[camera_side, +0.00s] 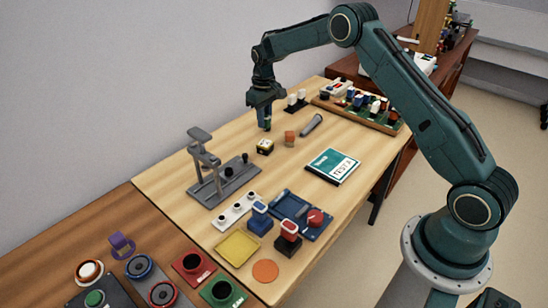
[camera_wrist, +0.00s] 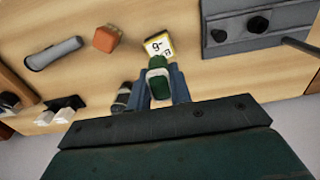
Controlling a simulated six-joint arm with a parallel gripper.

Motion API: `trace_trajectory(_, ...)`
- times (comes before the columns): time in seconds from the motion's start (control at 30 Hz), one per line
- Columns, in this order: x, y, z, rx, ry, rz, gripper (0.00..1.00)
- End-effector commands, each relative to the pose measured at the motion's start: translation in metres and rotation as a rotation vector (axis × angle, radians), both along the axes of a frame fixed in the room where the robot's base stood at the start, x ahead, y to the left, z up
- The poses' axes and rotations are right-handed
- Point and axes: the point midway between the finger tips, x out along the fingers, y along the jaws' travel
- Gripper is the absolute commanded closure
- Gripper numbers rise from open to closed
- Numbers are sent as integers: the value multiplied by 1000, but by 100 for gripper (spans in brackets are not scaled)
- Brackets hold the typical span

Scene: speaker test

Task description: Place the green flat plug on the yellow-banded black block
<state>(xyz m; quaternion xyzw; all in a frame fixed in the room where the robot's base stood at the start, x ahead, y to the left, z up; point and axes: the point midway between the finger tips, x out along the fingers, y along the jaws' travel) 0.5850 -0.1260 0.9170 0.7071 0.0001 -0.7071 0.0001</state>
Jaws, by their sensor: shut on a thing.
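My gripper (camera_side: 265,117) points down above the wooden table and is shut on the green plug (camera_wrist: 158,80). In the wrist view the plug sits between the two blue-grey fingers, with its green top facing the camera. In the side view only a small green bit of it shows at the fingertips. The yellow-banded black block (camera_side: 265,146) stands on the table a little below the gripper, apart from it. In the wrist view the block (camera_wrist: 160,46) shows a white and yellow label, just beyond the plug, which hides part of it.
An orange-brown piece (camera_side: 290,138) and a grey cylinder (camera_side: 311,125) lie right of the block. A grey stand (camera_side: 208,180) is at the left. A teal box (camera_side: 332,166) lies to the right. A crowded rack (camera_side: 362,105) is at the back.

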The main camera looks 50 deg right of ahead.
Motion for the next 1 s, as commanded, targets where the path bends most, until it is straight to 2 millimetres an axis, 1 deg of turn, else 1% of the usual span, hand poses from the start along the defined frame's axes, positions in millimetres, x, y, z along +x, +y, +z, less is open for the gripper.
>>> trace_trajectory(0.1, 0, 0, -5, 0, -1, 0, 100)
trace_trajectory(0.27, 0, 0, -6, 0, 0, 0, 100)
trace_trajectory(0.37, 0, 0, -11, 0, 1, 0, 100)
trace_trajectory(0.6, 0, 0, -38, 0, 2, 0, 100)
trace_trajectory(0.7, -1, 0, -46, 0, 2, 0, 100)
trace_trajectory(1.0, 0, 0, -48, 0, 0, 0, 100)
